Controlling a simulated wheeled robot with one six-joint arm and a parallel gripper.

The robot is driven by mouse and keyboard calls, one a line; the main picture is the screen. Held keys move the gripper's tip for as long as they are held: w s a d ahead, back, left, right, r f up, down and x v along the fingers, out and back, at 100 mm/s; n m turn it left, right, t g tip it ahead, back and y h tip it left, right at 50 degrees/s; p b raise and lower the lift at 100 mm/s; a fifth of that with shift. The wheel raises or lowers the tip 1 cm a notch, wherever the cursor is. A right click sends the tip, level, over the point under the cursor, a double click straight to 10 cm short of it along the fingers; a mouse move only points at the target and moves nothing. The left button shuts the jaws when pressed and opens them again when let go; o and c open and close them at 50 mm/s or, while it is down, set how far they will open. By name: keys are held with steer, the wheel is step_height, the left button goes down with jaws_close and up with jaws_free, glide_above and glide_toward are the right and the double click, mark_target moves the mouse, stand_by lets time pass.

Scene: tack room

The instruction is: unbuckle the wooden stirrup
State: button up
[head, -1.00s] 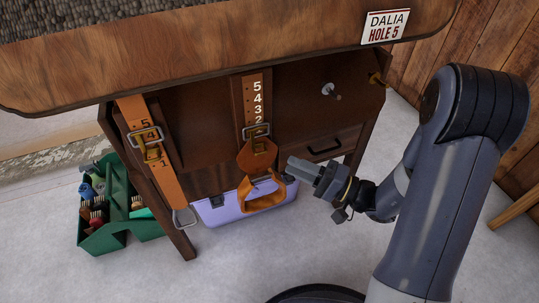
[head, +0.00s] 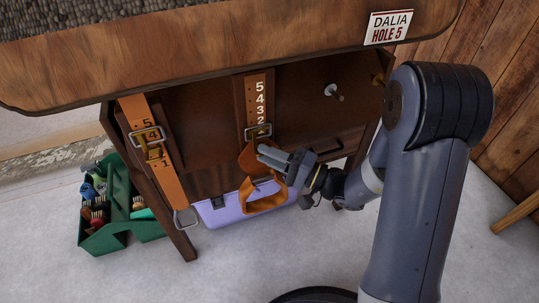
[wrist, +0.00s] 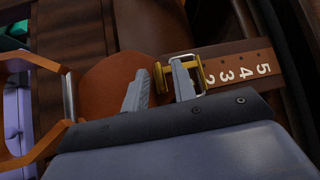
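The wooden stirrup (head: 265,203) hangs from the middle leather strap (head: 251,90), which is marked with numbers. It also shows at the left of the wrist view (wrist: 20,152). The strap's silver and brass buckle (head: 257,132) sits just below the 2, above a rounded leather flap (head: 249,163). My gripper (head: 259,153) is in front of the flap, just below the buckle. In the wrist view its two fingers (wrist: 158,76) are apart, with one overlapping the buckle (wrist: 197,71) and the other over the flap (wrist: 98,82). I cannot tell whether they touch.
A second numbered strap (head: 170,183) with a buckle and metal stirrup (head: 185,219) hangs at left. A green tote (head: 123,229) and a lilac box (head: 222,212) stand below. A sign (head: 387,28) reads "DALIA HOLE 5". A peg (head: 332,91) sticks out at right.

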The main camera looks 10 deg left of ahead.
jaws_close()
step_height(320, 180, up, 10)
steer(key=s+d+m+g+h+p, duration=0.1)
steer(key=m+g+h+p, duration=0.6)
steer(key=p, duration=2.2)
steer(key=m+h, duration=0.2)
steer(key=h, duration=0.1)
steer(key=shift+s+f+m+g, duration=0.25)
steer(key=shift+s+m+g, duration=0.05)
steer(key=shift+s+m, duration=0.1)
steer(key=shift+o, duration=0.6)
jaws_free()
